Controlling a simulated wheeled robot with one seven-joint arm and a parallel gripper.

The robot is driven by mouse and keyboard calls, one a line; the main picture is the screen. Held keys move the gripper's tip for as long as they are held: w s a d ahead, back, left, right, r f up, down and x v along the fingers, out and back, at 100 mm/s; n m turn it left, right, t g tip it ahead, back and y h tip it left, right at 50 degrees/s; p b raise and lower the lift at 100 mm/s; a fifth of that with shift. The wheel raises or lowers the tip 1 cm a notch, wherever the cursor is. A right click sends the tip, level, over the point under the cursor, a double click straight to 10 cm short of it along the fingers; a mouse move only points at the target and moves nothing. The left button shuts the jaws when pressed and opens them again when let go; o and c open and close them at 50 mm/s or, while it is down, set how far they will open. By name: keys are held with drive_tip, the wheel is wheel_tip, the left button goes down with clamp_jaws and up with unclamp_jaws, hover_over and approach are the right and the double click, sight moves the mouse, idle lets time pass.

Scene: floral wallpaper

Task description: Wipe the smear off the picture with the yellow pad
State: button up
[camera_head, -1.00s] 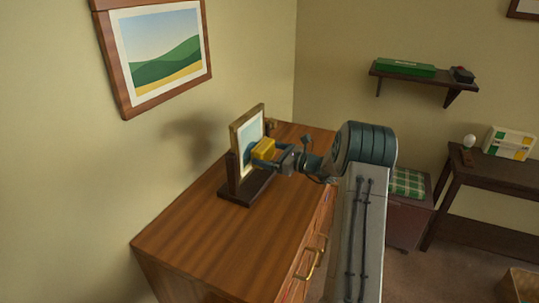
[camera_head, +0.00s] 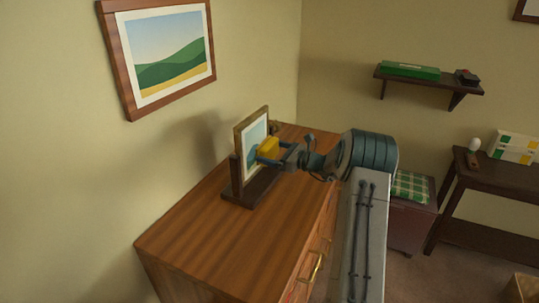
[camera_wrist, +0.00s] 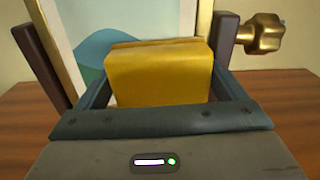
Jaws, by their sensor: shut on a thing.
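The small framed picture (camera_head: 251,130) stands upright in a dark wooden stand (camera_head: 249,190) on the dresser. My gripper (camera_head: 268,152) is shut on the yellow pad (camera_head: 268,147) and holds it at the picture's face. In the wrist view the yellow pad (camera_wrist: 160,75) sits between the two fingers and hides much of the picture (camera_wrist: 120,25). A blue-teal patch (camera_wrist: 93,52) shows at the pad's left; I cannot tell whether it is the smear or part of the image. Whether the pad touches the picture is not clear.
The wooden dresser (camera_head: 200,235) has free room at its front left. A brass knob (camera_wrist: 262,33) sits at the stand's right side in the wrist view. A larger framed landscape (camera_head: 165,55) hangs on the left wall. A shelf (camera_head: 430,82) and a side table (camera_head: 490,180) are at right.

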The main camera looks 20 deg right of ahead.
sight(270, 155)
drive_tip(key=shift+w+d, duration=0.6)
drive_tip(key=shift+d, duration=0.05)
drive_tip(key=shift+s+a+b, duration=0.35)
drive_tip(key=shift+s+a, duration=1)
drive_tip(key=shift+a, duration=0.25)
drive_tip(key=shift+d, duration=0.1)
drive_tip(key=shift+v, duration=2.95)
drive_tip(key=v, duration=0.3)
drive_tip(key=shift+p, duration=0.35)
